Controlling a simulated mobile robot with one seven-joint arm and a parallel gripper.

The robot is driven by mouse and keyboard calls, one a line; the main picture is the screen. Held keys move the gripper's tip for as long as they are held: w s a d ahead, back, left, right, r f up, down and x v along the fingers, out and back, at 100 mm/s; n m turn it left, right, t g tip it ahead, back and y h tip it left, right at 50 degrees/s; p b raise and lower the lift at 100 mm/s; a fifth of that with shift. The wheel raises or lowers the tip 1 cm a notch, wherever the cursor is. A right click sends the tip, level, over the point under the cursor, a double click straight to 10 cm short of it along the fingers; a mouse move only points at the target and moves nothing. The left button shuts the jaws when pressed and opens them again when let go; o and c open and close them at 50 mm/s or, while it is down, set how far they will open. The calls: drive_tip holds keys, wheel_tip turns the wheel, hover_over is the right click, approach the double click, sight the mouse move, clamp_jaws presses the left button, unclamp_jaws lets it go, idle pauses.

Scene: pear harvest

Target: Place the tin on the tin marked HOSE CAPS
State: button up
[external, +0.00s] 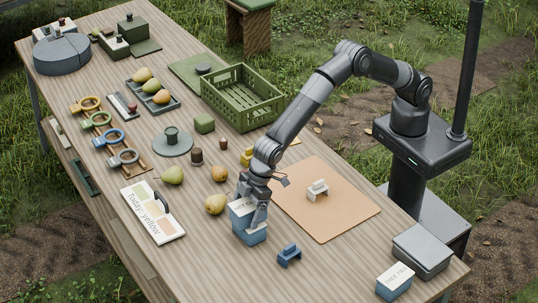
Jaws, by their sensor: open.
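Two blue tins with pale tops appear stacked at the front middle of the table. The upper tin (240,211) has a partly covered label that I cannot read for certain. The lower tin (250,236) is directly beneath it, its top label hidden, so I cannot confirm HOSE CAPS. My gripper (253,203) is open and low at the upper tin, with its fingers beside it; I cannot tell whether they touch it. Another blue tin (394,282), whose label seems to read TREE TIES, stands apart at the front right corner.
A blue block-like piece (289,255) sits just right of the stack. A tan mat (345,219) bears a white piece (317,190). A grey box (422,250) is at the right. Pears (215,204) and a sign board (153,212) lie left. A green crate (243,96) stands behind.

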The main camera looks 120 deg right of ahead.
drive_tip(key=shift+s+r, duration=0.1)
drive_tip(key=shift+r, duration=0.4)
drive_tip(key=v, duration=1.1)
drive_tip(key=shift+s+r, duration=0.1)
drive_tip(key=shift+r, duration=0.1)
drive_tip(key=s+d+r, duration=0.3)
drive_tip(key=s+r, duration=0.5)
drive_tip(key=s, duration=0.3)
drive_tip(key=s+d+r, duration=0.4)
drive_tip(key=s+r, duration=0.3)
drive_tip(key=s, duration=0.4)
drive_tip(key=s+d+f, duration=0.1)
drive_tip(key=s+d, duration=0.1)
drive_tip(key=s, duration=1.2)
drive_tip(key=s+d+f+t, duration=0.1)
drive_tip(key=s+d+f, duration=0.1)
drive_tip(key=s, duration=1.2)
drive_tip(key=shift+f, duration=0.15)
